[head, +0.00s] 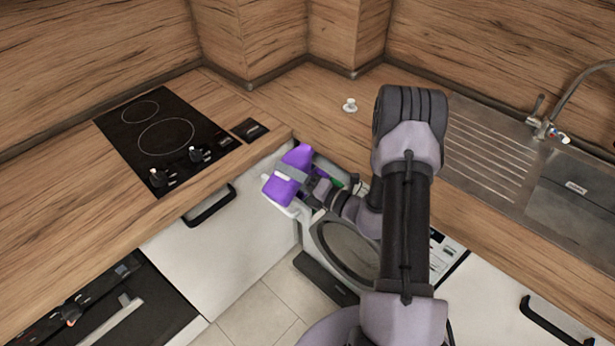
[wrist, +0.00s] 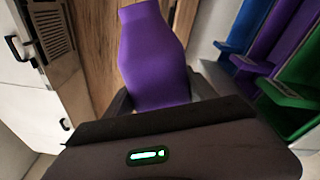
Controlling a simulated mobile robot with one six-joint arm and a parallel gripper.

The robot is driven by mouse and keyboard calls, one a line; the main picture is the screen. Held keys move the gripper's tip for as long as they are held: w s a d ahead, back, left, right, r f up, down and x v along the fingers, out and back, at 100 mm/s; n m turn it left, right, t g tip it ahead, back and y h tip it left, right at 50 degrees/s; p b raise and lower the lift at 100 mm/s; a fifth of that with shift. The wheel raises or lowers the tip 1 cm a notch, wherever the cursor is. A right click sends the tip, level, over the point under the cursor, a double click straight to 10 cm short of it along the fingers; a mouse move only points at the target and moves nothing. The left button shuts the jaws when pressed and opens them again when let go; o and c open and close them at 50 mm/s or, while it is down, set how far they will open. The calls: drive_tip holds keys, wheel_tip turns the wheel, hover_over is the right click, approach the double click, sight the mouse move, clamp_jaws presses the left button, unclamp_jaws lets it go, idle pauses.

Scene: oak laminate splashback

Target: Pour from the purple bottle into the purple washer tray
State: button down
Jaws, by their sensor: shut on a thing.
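The purple bottle (head: 280,191) is in my gripper (head: 292,175), over the front of the washing machine. In the wrist view the bottle (wrist: 152,55) stands between the two dark fingers (wrist: 160,96), its narrower end toward the top of the picture. I cannot tell how far it is tilted. The purple washer tray (wrist: 288,38) is at the right of the wrist view, apart from the bottle, between a blue tray (wrist: 243,25) and a green tray (wrist: 300,95). In the head view the bottle and gripper hide most of the trays.
The washing machine (head: 345,250) stands under the worktop corner. A hob (head: 165,138) is on the left counter, a sink (head: 575,195) on the right. A small white object (head: 350,105) lies on the back worktop. A cabinet handle (head: 210,206) sticks out at left.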

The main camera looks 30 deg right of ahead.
drive_tip(key=shift+r+m+p, duration=0.35)
drive_tip(key=shift+m, duration=0.05)
idle(0.6)
idle(1.3)
